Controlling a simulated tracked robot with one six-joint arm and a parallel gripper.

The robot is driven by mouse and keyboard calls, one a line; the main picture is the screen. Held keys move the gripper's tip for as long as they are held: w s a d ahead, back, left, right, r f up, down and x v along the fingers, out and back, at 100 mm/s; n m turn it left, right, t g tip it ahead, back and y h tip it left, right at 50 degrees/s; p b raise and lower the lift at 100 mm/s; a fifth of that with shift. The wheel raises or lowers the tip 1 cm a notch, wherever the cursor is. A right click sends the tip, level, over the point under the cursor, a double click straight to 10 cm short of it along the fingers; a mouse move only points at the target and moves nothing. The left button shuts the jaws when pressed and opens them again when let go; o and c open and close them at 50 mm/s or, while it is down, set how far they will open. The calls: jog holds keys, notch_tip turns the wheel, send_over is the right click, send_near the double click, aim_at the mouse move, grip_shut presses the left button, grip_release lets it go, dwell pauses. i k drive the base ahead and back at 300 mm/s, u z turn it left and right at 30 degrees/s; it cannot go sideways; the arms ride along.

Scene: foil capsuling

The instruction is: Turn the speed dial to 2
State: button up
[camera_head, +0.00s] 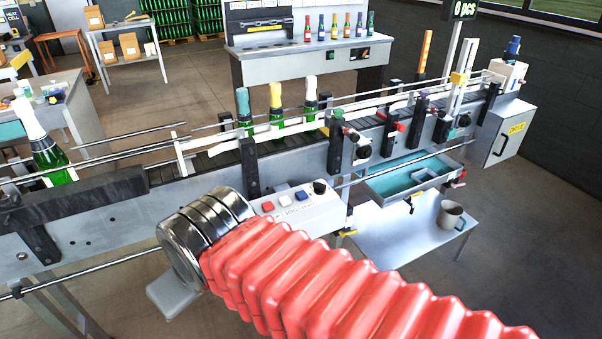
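A pale control box (318,212) is mounted on the near side of the conveyor. Its top carries a red, a white and a blue button in a row. A black knob (320,187), which looks like the speed dial, stands at the right end of that row. The dial's markings and pointer are too small to read. My arm, with red bellows and a chrome cuff, crosses in front and covers the lower left of the box. The knob is uncovered. My gripper's fingers do not show, so their distance from the dial cannot be told.
Three foil-topped bottles (277,108) stand on the conveyor behind the box, and a larger bottle (45,148) stands at left. Posts and a rail (400,167) flank the box. A small table (395,237) with a grey mug (450,213) is at right. Floor is open beyond.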

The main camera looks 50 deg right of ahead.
aim_at(320, 188)
jog(key=i, duration=1.05)
